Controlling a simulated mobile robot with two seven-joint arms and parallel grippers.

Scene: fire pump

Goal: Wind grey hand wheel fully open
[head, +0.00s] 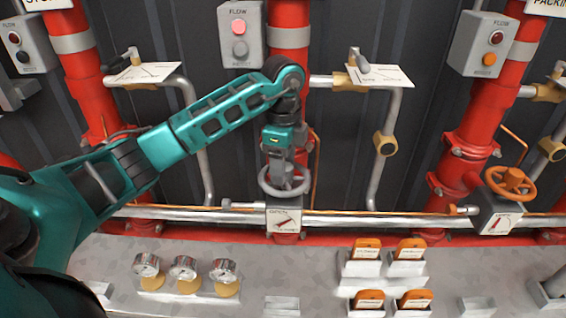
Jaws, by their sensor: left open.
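The grey hand wheel (293,191) lies roughly level above a white indicator plate (283,220) with a red pointer, at the middle of the head view. My left gripper (279,172) comes down from above onto the wheel's middle, with its fingers at or just over the hub and spokes. It is open. The fingers and wrist hide the back of the wheel, and I cannot tell whether they touch it. My right gripper is out of view.
Red vertical pipes stand behind, with a grey flow box (241,35) above. An orange hand wheel (510,183) is at the right. Gauges (184,268) and orange-topped tags (367,248) stand on the grey ledge below.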

